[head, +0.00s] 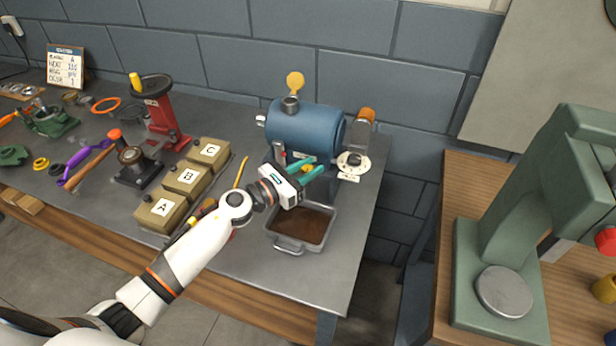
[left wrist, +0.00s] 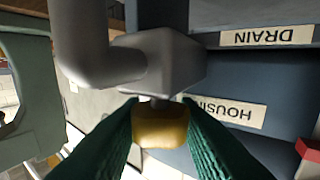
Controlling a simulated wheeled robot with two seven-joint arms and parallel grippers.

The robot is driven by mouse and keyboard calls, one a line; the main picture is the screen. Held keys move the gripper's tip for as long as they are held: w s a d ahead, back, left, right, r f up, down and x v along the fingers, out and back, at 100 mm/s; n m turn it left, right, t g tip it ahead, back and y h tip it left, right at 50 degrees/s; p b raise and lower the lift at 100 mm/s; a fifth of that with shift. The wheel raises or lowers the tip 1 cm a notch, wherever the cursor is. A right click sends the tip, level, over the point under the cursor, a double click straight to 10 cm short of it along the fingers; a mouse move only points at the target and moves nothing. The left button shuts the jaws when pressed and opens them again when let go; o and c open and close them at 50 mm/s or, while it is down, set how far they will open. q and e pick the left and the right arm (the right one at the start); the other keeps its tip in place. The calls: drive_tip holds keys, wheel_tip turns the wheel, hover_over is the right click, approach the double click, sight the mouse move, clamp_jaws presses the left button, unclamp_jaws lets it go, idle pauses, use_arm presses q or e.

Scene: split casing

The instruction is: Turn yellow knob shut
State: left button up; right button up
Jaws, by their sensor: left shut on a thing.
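The yellow knob (left wrist: 160,126) sits on a grey valve body (left wrist: 165,62) with a bent pipe, in the left wrist view. My left gripper (left wrist: 160,130) has its green fingers closed on the two sides of the knob. In the head view the left gripper (head: 311,171) is at the front of the blue cylindrical housing (head: 305,127), and a bit of the yellow knob (head: 307,168) shows by its fingers. Labels reading DRAIN (left wrist: 267,36) and HOUSING (left wrist: 228,111) appear upside down beside the valve. My right gripper is not seen.
A metal tray (head: 291,249) with brown contents stands below the valve. Boxes A (head: 158,213), B (head: 187,179) and C (head: 209,154) stand left of my arm. A red press (head: 160,118) is farther left. A green machine (head: 500,262) stands on the wooden table at right.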

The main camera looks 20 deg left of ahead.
use_arm(q)
drive_tip(key=shift+f+m+g+h+b, duration=0.1)
drive_tip(key=shift+m+g+h+b, duration=0.6)
drive_tip(key=shift+h+b, duration=0.2)
drive_tip(key=o, duration=0.9)
drive_tip(key=shift+o, duration=0.3)
drive_tip(key=shift+r, duration=0.2)
